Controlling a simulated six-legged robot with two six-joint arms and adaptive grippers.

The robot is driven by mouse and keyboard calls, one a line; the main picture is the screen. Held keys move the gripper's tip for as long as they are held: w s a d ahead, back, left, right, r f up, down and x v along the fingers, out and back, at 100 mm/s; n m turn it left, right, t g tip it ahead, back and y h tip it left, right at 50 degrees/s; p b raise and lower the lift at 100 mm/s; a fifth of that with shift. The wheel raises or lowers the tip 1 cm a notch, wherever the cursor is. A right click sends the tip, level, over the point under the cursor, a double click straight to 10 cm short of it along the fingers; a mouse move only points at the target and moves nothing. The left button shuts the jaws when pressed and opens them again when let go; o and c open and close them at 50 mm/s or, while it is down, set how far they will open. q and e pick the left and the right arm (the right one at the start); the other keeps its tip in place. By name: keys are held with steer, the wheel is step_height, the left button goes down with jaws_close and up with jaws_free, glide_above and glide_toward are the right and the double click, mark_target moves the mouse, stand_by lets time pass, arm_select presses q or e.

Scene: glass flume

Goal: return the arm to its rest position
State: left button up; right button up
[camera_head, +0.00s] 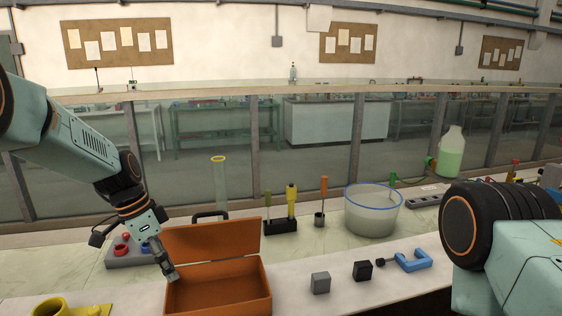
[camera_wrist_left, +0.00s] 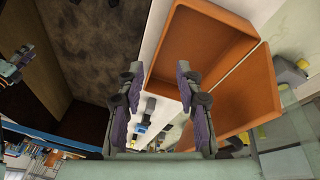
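My left arm comes in from the left in the head view. Its gripper (camera_head: 171,272) points down at the left wall of an open orange box (camera_head: 240,267); I cannot tell whether they touch. In the left wrist view the two fingers of the left gripper (camera_wrist_left: 160,78) stand apart with nothing held between them. The orange box also shows there (camera_wrist_left: 255,40), just right of the fingers. Its visible inside looks empty. My right arm shows at the right edge of the head view, but its gripper is not visible there.
A grey cube (camera_head: 320,283), a black cube (camera_head: 362,271) and a blue clamp-like part (camera_head: 413,261) lie right of the box. A blue-rimmed tub (camera_head: 372,212) stands behind them. A tall clear cylinder (camera_head: 220,185) stands behind the box. A yellow part (camera_head: 62,308) sits front left.

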arm_select(q)
steer(key=s+f+n+y, duration=0.1)
steer(key=s+f+n, duration=0.2)
steer(key=s+f, duration=0.6)
steer(key=s+f+n+y, duration=0.1)
steer(key=s+f+n, duration=0.35)
steer(key=f, duration=0.75)
steer(key=s+d+f+n+y, duration=0.1)
steer(key=s+f+n, duration=0.1)
steer(key=s, duration=1.1)
steer(key=s+d+f+n, duration=0.1)
steer(key=s+f+n, duration=0.1)
steer(key=s, duration=1)
step_height(320, 180, down, 21)
steer(key=b, duration=2.1)
steer(key=shift+w+a+f, duration=0.2)
steer(key=shift+w+a, duration=0.05)
steer(key=shift+a, duration=0.05)
arm_select(e)
step_height(320, 180, down, 22)
steer(key=shift+w+r, duration=0.2)
steer(key=shift+w, duration=0.1)
arm_select(q)
steer(key=shift+r, duration=0.1)
